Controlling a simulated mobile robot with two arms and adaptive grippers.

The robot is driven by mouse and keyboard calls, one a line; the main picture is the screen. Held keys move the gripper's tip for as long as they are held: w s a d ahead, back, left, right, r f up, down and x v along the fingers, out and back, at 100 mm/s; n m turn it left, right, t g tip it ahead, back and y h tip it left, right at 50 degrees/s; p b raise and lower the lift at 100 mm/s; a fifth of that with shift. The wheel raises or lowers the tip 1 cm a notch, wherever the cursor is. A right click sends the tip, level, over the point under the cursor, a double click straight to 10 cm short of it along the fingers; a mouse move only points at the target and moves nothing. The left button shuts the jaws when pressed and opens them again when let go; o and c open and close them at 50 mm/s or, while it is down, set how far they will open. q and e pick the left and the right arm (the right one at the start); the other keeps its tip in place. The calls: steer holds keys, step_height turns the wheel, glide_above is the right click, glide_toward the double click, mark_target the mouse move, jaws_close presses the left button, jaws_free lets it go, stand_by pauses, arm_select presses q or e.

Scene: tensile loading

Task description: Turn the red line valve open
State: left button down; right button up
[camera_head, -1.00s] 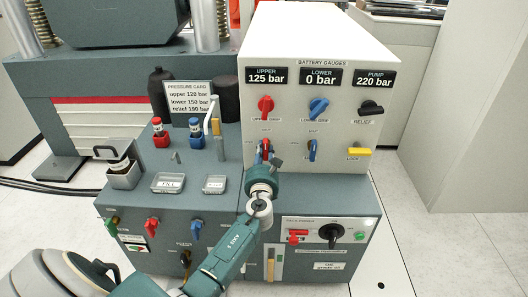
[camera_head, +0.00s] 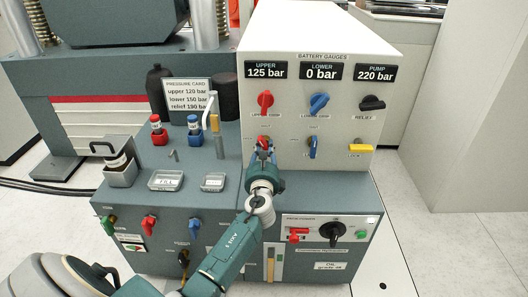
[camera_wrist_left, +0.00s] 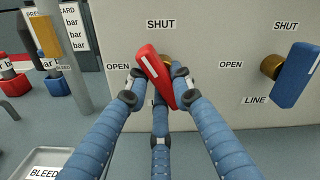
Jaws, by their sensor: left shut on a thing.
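The red line valve (camera_wrist_left: 158,78) is a red lever with a white stripe, on a brass stem in the light panel. In the left wrist view its striped end points up and slightly left, between the SHUT label (camera_wrist_left: 161,23) and the OPEN label (camera_wrist_left: 118,66). My left gripper (camera_wrist_left: 158,91) is shut on the lever, with blue fingers on both sides and one below. The lower label is mostly hidden by the fingers. In the head view the red lever (camera_head: 264,141) shows small above my left gripper (camera_head: 264,157). My right gripper is not in view.
A blue line valve (camera_wrist_left: 297,76) sits close to the right. Above are a red knob (camera_head: 265,102), a blue knob (camera_head: 319,103) and a black relief knob (camera_head: 372,103). A bleed lever with a tan grip (camera_wrist_left: 43,36) stands at left. Trays (camera_head: 166,181) lie on the bench.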

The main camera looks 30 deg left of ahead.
arm_select(q)
steer(key=n+b, duration=0.1)
steer(key=n, duration=0.2)
steer(key=n+b, duration=0.1)
steer(key=n, duration=0.1)
steer(key=shift+d+f+n+b, duration=0.2)
steer(key=shift+n+b, duration=0.1)
steer(key=shift+n, duration=0.5)
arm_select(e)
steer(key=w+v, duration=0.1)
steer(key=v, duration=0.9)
arm_select(q)
steer(key=n+b, duration=0.2)
steer(key=n, duration=0.2)
steer(key=shift+w+d, duration=0.1)
steer(key=shift+r, duration=0.1)
steer(key=shift+n+b, duration=0.3)
steer(key=shift+n, duration=0.6)
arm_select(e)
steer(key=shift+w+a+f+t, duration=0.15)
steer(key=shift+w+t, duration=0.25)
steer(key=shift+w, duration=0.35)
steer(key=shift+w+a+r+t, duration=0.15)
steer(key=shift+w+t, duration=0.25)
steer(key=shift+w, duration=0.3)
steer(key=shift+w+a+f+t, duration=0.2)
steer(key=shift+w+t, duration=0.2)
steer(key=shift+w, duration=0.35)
